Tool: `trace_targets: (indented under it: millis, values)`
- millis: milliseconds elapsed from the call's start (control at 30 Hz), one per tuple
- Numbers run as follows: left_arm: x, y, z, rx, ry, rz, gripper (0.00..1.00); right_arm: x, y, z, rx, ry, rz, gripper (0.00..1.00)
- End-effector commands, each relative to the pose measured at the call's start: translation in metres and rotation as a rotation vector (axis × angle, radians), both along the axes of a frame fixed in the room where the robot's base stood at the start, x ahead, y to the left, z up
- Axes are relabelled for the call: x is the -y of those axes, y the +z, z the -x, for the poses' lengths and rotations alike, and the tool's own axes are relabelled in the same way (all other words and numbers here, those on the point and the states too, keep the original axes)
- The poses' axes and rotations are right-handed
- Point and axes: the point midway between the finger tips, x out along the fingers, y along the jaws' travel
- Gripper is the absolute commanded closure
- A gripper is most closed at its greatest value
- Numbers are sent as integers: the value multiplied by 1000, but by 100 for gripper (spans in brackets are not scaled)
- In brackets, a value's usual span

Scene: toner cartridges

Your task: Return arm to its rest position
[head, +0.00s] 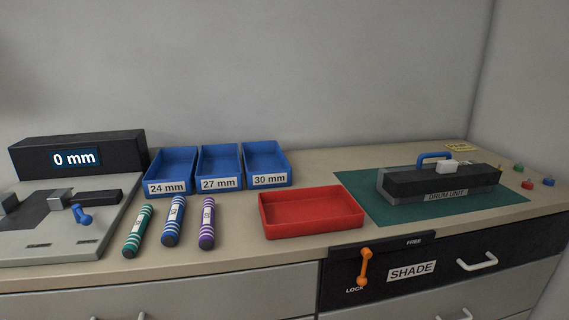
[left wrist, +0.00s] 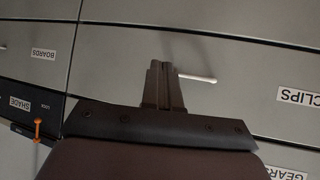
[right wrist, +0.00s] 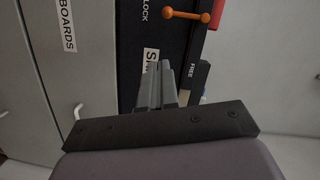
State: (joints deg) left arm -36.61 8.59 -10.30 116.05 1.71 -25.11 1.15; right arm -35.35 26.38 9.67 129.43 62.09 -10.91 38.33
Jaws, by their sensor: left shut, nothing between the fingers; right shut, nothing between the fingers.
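My left gripper (left wrist: 163,88) shows in the left wrist view, shut and empty, in front of grey drawer fronts. My right gripper (right wrist: 161,86) shows in the right wrist view, shut and empty, in front of the black SHADE drawer. Neither arm is in the head view. Three striped toner cartridges lie on the counter: green (head: 138,230), blue (head: 174,220) and purple (head: 207,222). The drum unit (head: 440,184) sits on a green mat (head: 383,209), with a blue handle and a white block at its top.
Empty blue bins marked 24 mm (head: 170,173), 27 mm (head: 219,167) and 30 mm (head: 266,165) stand at the back. An empty red tray (head: 314,212) is in the middle. A gauge (head: 76,157) reads 0 mm. An orange latch lever (head: 365,268) points towards LOCK on the SHADE drawer.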

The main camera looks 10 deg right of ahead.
Motion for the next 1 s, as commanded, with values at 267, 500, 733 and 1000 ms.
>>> trace_targets:
  millis: [267,500,733,1000]
  values:
    - [-4,44,0,12,0,-14,100,-31,-60,26,-113,77,563,100]
    - [-11,66,3,12,10,-30,100,-71,-106,61,-173,269,1042,100]
    - [-12,71,6,9,14,-34,100,-92,-124,78,-173,389,1266,100]
    - [-12,70,7,8,14,-34,100,-93,-126,79,-172,396,1280,100]
